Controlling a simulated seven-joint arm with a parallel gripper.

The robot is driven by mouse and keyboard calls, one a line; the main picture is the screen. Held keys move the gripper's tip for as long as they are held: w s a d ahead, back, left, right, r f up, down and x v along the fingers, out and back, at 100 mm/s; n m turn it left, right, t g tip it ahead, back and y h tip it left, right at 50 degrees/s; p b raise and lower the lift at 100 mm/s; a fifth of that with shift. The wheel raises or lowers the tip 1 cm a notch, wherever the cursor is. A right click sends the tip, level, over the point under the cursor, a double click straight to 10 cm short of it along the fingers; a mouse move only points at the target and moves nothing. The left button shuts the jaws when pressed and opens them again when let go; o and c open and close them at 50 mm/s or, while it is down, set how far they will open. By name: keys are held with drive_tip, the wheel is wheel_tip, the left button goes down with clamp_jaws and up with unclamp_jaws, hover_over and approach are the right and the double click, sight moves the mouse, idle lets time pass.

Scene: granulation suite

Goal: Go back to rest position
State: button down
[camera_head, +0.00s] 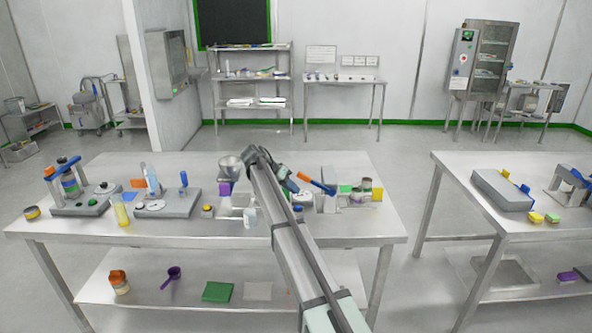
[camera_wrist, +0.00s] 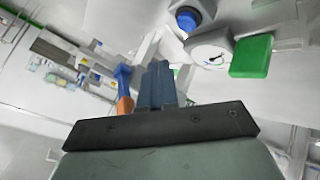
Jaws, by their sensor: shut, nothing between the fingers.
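My arm reaches from the bottom of the head view up over the middle of the steel table (camera_head: 120,235). My gripper (camera_head: 300,183) is at its far end, above the table's right half, beside an orange-and-blue handled part (camera_head: 316,183). In the wrist view my gripper's fingers (camera_wrist: 158,70) are together with nothing between them. The orange-and-blue part (camera_wrist: 124,92) shows just left of the fingers there; I cannot tell whether they touch. My arm hides part of the equipment in the middle of the table.
Benchtop devices (camera_head: 168,204) and a yellow cylinder (camera_head: 121,215) stand farther left. A second table (camera_head: 520,220) is at the right, across a gap. The table's front right is clear.

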drive_tip(key=s+a+f+n+y, duration=0.1)
drive_tip(key=s+a+f+y, duration=0.15)
drive_tip(key=s, duration=0.45)
drive_tip(key=s+a+f+y, duration=0.1)
drive_tip(key=s+a+f, duration=0.25)
drive_tip(key=s, duration=0.35)
drive_tip(key=s+d+f+n+g+y, duration=0.1)
drive_tip(key=s+d+f+g, duration=0.1)
drive_tip(key=s+d+f, duration=0.55)
drive_tip(key=s+d+f+n+g, duration=0.1)
drive_tip(key=s+d+f, duration=0.2)
drive_tip(key=s+f, duration=0.8)
drive_tip(key=s+d+f+n+g+y, duration=0.15)
drive_tip(key=s+d+f, duration=0.4)
drive_tip(key=f, duration=0.85)
drive_tip(key=s+d+f+g+y, duration=0.1)
drive_tip(key=s+f, duration=0.3)
drive_tip(key=s, duration=0.7)
drive_tip(key=s+d+f+n+g, duration=0.1)
drive_tip(key=s+d+f, duration=0.3)
drive_tip(key=s, duration=0.7)
drive_tip(key=s+d+f+n+g+y, duration=0.1)
drive_tip(key=s+f, duration=0.3)
drive_tip(key=s, duration=0.8)
drive_tip(key=shift+d+g+y, duration=0.3)
drive_tip(key=shift+d+g, duration=0.25)
drive_tip(key=shift+d, duration=0.3)
